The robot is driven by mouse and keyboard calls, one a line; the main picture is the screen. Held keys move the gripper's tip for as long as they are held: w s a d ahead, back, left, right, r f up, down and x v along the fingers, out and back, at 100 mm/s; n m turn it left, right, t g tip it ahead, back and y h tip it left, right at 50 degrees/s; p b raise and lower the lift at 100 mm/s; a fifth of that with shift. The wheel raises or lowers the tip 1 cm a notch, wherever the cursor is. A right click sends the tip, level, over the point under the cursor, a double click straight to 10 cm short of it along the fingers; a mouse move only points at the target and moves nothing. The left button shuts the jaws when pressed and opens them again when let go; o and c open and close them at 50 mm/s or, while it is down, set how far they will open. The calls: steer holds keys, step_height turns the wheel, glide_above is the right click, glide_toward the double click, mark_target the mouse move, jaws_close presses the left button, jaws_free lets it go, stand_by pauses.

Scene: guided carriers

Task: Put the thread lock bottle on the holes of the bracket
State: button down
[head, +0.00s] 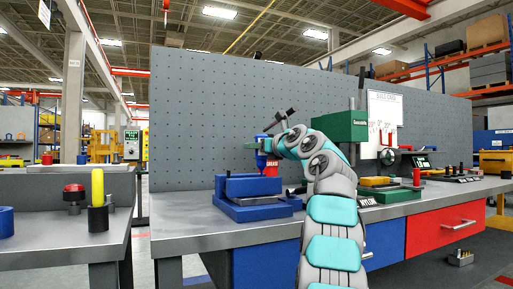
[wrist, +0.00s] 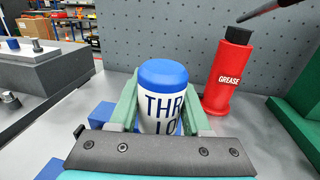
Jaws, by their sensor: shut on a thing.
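The thread lock bottle (wrist: 163,103) is white with dark blue lettering and a blue cap. It stands upright between the green fingers of my gripper (wrist: 160,112) in the wrist view, and the gripper is shut on it. Its lower part is hidden by my gripper. In the head view my gripper (head: 264,150) is above the back of the bench, by the blue vise-like fixture (head: 255,196). I cannot make out the bracket or its holes for certain in either view.
A red grease bottle (wrist: 229,75) stands close to the right of my gripper. A grey pegboard (head: 210,110) rises behind the bench. A green press (head: 345,126) stands to the right. A left bench (head: 60,240) carries a yellow cylinder (head: 97,187) and a red button (head: 74,190).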

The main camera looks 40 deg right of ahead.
steer(key=shift+f+b, duration=0.5)
steer(key=shift+f, duration=0.1)
stand_by(1.4)
steer(key=shift+r, duration=0.15)
step_height(320, 180, up, 7)
steer(key=p, duration=0.7)
stand_by(0.6)
